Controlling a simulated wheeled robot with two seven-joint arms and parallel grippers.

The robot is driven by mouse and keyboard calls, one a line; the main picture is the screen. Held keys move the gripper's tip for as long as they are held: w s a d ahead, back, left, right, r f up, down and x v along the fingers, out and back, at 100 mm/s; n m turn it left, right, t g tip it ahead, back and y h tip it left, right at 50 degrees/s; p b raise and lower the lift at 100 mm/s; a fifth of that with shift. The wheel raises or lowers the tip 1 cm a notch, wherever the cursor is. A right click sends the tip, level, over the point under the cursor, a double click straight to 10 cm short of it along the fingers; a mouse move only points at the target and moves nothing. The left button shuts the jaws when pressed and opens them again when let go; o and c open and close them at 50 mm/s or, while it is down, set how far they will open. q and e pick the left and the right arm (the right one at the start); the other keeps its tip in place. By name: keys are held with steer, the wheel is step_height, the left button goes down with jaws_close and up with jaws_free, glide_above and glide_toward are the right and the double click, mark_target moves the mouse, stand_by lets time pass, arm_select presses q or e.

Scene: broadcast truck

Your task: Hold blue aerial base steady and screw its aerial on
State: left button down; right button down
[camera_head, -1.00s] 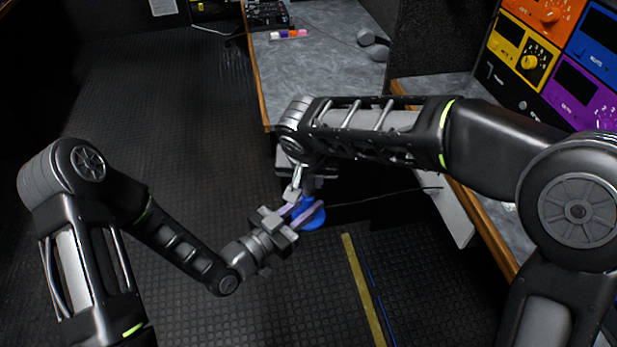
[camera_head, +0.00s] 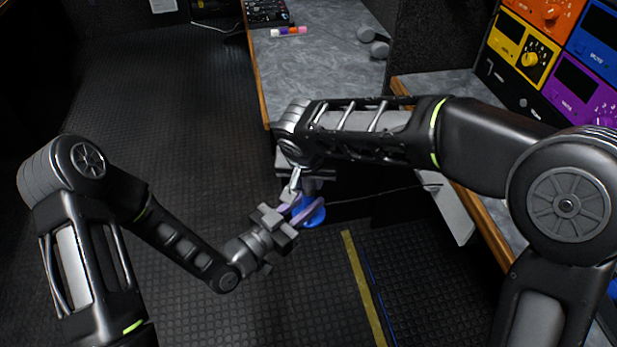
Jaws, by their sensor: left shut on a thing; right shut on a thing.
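The blue aerial base (camera_head: 313,218) shows in the head view, low in the middle, between my two grippers. My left gripper (camera_head: 306,212) comes in from the left and is shut on the blue base, its fingers along the base's sides. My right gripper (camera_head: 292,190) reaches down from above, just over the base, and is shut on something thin.
A grey worktop (camera_head: 315,70) with a wooden edge stands behind, carrying small coloured blocks (camera_head: 289,31) and grey headphones (camera_head: 374,42). Coloured equipment panels (camera_head: 545,50) stand at the right. A thin black cable (camera_head: 385,191) runs right from near the base. The dark floor at left is open.

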steer(key=m+h, duration=0.1)
steer(key=m, duration=0.2)
steer(key=m+h, duration=0.1)
steer(key=m, duration=0.2)
steer(key=shift+a+g, duration=0.2)
steer(key=shift+g, duration=0.1)
steer(key=m+h, duration=0.1)
steer(key=m, duration=0.2)
steer(key=shift+m+g, duration=0.3)
steer(key=shift+g, duration=0.1)
steer(key=m+g, duration=0.1)
steer(key=m, duration=0.1)
steer(key=m+h, duration=0.1)
steer(key=m, duration=0.2)
steer(key=shift+d+f+g, duration=0.1)
steer(key=shift+d+g, duration=0.05)
steer(key=shift+g, duration=0.25)
steer(key=shift+m+g, duration=0.3)
steer(key=shift+m, duration=0.3)
steer(key=c, duration=1.1)
jaws_free()
steer(key=shift+c, duration=0.2)
steer(key=shift+c, duration=0.3)
